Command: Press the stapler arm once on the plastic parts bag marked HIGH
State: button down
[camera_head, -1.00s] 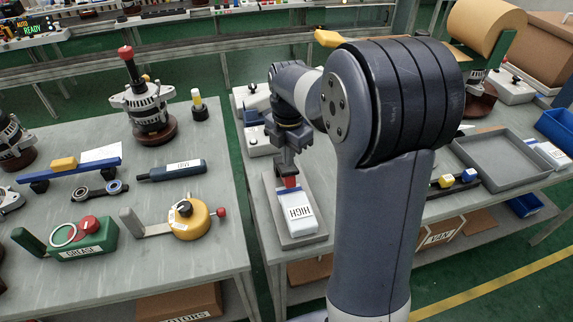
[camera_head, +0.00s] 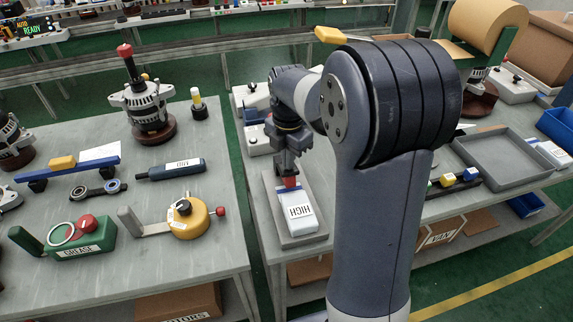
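A white and pale blue piece marked HIGH (camera_head: 298,211) lies on a grey plate (camera_head: 304,240) on the right-hand table. A small red part (camera_head: 290,182) sits at its far end. My gripper (camera_head: 288,172) points down right over the red part and seems to touch it. The fingers are small and partly merge with the red part, so their opening does not show. I cannot make out a separate stapler arm or bag under the gripper.
My arm hides the middle of the right table. A grey tray (camera_head: 538,177) and coloured blocks (camera_head: 447,180) stand right of it. White boxes (camera_head: 258,140) stand behind. The left table holds an alternator (camera_head: 143,103), a green grease unit (camera_head: 62,244) and a yellow tape-like tool (camera_head: 190,221).

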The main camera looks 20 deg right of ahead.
jog(key=shift+f+b, duration=0.6)
jog(key=shift+f, duration=0.45)
jog(key=shift+r+p, duration=3.45)
jog(key=shift+r, duration=0.6)
